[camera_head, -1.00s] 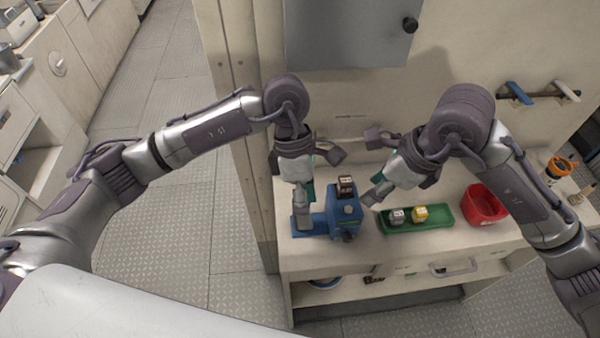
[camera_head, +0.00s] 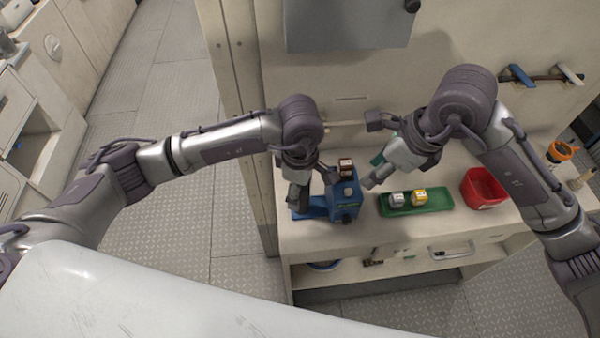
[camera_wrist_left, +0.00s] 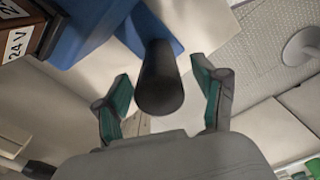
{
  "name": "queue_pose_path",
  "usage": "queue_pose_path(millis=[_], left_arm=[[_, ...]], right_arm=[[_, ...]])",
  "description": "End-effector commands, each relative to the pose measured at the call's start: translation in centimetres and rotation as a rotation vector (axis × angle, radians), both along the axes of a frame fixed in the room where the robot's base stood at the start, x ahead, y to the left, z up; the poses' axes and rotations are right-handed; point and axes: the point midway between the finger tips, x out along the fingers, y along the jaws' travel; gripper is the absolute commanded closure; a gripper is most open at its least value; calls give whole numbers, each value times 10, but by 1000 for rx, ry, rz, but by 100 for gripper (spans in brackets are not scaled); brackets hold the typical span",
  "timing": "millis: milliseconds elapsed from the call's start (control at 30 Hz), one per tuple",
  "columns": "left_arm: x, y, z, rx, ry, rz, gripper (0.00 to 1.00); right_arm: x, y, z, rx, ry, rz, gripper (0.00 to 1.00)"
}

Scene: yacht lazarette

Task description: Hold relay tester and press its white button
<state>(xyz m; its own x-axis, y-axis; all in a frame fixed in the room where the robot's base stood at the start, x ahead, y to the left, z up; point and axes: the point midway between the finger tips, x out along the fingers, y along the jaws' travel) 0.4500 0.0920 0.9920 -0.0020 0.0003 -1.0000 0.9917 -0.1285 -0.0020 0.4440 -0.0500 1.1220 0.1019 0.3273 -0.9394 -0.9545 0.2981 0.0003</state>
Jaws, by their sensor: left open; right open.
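The blue relay tester (camera_head: 346,206) stands on the left of the bench, with a dark brown block (camera_head: 345,167) on top. In the left wrist view, the blue body (camera_wrist_left: 95,25) and the block's "24 V" label (camera_wrist_left: 16,42) show at upper left. My left gripper (camera_head: 311,188) is open at the tester's left side. Its fingers stand on either side of a black cylindrical handle (camera_wrist_left: 160,80), with visible gaps. My right gripper (camera_head: 371,158) is open and empty, right of the tester and above the bench.
A green tray (camera_head: 440,206) with a grey cube (camera_head: 397,199) and a yellow cube (camera_head: 419,197) lies right of the tester. A red bin (camera_head: 484,190) stands further right. A grey panel (camera_head: 345,25) is on the wall behind. The bench's left edge is close to the tester.

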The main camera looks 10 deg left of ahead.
Motion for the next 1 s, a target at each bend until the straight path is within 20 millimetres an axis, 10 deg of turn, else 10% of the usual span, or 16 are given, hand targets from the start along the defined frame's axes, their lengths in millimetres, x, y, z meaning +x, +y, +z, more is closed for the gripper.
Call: queue_pose_path(millis=[567, 1000], left_arm=[[0, 0, -26, 0, 0, 0, 30], [0, 0, -26, 0, 0, 0, 100]], right_arm=[[0, 0, 0, 0, 0, 0, 58], [0, 0, 0, 0, 0, 0, 58]])
